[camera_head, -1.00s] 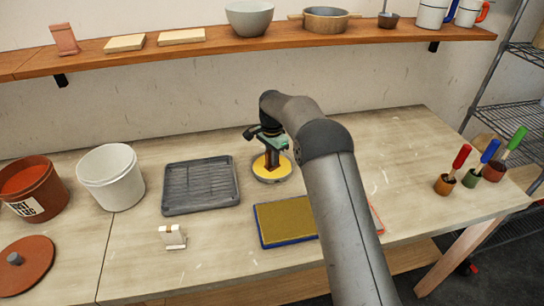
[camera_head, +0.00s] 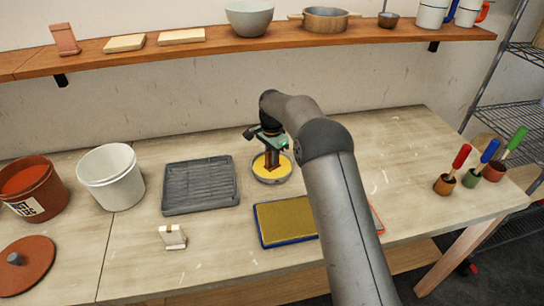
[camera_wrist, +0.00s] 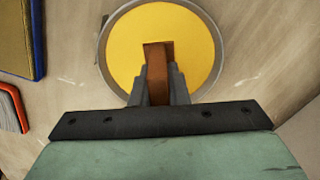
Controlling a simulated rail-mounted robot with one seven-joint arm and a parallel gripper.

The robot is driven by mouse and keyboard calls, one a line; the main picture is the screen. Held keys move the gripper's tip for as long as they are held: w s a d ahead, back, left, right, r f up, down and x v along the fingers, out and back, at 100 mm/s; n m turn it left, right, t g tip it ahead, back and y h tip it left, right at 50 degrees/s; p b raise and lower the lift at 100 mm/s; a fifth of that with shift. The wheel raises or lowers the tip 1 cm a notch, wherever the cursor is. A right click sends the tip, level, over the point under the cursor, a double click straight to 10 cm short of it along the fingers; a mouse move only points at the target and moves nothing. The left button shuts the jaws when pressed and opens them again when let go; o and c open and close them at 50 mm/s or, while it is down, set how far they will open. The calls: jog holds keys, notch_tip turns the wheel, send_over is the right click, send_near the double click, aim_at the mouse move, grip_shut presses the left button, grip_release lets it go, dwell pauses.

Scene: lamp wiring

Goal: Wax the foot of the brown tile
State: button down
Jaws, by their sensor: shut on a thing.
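The brown tile (camera_wrist: 157,80) is upright between the fingers of my gripper (camera_wrist: 160,92), which is shut on it. Its lower end is at the yellow wax (camera_wrist: 190,40) in a round grey dish (camera_wrist: 104,42). A darker brown patch shows around the tile's foot; the exact depth of contact is hard to tell. In the head view, the tile (camera_head: 272,160) points down into the dish (camera_head: 272,181), below my gripper (camera_head: 273,152). My arm covers part of the bench to the right of the dish.
A grey ribbed tray (camera_head: 200,186) lies left of the dish. A yellow pad with blue edges (camera_head: 284,222) lies in front. The bench behind the dish is clear.

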jog(key=shift+r+p, duration=1.75)
jog(key=shift+r, duration=1.3)
